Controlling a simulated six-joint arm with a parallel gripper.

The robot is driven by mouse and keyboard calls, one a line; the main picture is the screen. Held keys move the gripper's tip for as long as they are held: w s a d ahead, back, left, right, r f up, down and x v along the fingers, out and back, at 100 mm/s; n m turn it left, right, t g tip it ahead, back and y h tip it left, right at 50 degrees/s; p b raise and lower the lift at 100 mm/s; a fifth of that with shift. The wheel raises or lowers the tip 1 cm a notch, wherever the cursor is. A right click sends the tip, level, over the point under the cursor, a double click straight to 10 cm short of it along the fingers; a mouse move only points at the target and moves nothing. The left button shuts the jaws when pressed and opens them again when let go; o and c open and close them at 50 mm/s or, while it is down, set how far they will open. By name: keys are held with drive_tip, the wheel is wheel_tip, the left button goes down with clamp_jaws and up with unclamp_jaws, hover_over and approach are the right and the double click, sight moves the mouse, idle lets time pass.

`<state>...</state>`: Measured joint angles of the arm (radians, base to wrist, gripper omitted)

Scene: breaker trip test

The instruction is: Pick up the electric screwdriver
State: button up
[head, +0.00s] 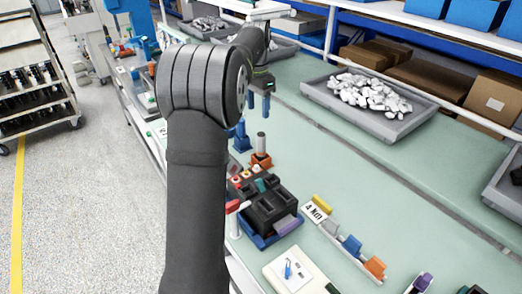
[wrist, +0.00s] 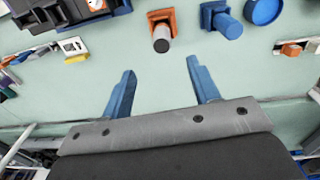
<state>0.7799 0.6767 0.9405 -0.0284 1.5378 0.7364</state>
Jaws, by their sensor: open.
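My gripper (wrist: 161,66) is open and empty, its two blue fingers apart over the green bench. In the head view my gripper (head: 258,108) hangs above the bench, partly behind my arm. An orange holder (wrist: 162,16) with a grey upright cylinder (wrist: 161,40) stands just beyond the fingertips; the cylinder (head: 262,142) also shows in the head view. A blue stand-like piece (wrist: 226,24) is right of it. I cannot tell for sure which of these, if any, is the electric screwdriver.
A black device on a blue base (head: 270,210) stands near the bench's front edge. A rail (head: 345,248) with coloured blocks lies right of it. A grey tray (head: 370,105) of white parts is at the back. The green surface between the tray and rail is mostly clear.

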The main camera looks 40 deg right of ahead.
sight(261, 146)
drive_tip(key=shift+m, duration=0.3)
drive_tip(key=f, duration=1.1)
drive_tip(key=d+f, duration=0.1)
drive_tip(key=f, duration=0.4)
drive_tip(key=shift+s+f, duration=0.1)
drive_tip(key=shift+f, duration=0.3)
drive_tip(key=c, duration=1)
drive_tip(key=shift+c, duration=0.4)
drive_tip(key=shift+r, duration=0.15)
